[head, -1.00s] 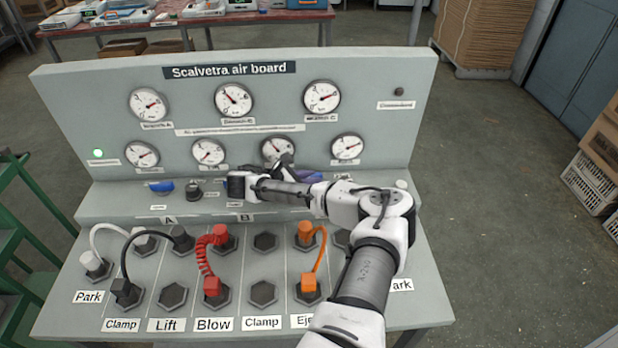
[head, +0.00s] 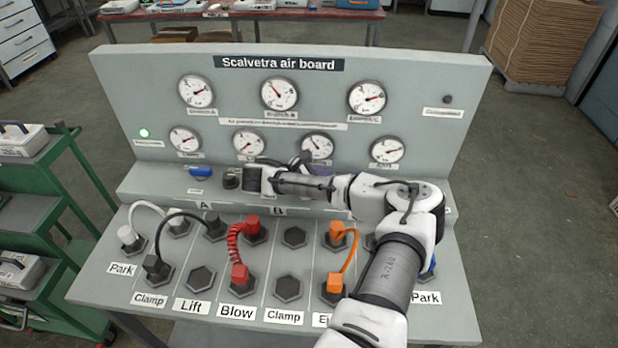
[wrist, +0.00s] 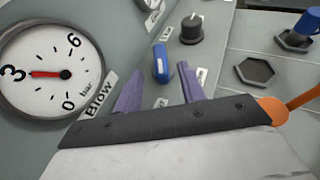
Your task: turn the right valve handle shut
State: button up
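In the wrist view a blue valve handle (wrist: 160,65), which I take to be the right one, stands on the board's sloping ledge. It lies beyond my gripper (wrist: 160,85), roughly between its two purple fingertips. The fingers are apart, and I see no contact with the handle. In the head view my gripper (head: 303,162) is largely behind my arm, below the lower gauges. The right handle is hidden there. The other blue handle (head: 201,172) shows at the left of the ledge, lying sideways.
A black knob (wrist: 190,28) sits just past the handle, and a large gauge (wrist: 45,70) reading about 3 is close at left. Another black knob (head: 231,178) is near my arm. Plugged red (head: 236,245) and orange (head: 349,255) hoses stand on the lower panel.

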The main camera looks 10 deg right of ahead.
jog(key=v, duration=0.8)
jog(key=shift+s+a, duration=0.1)
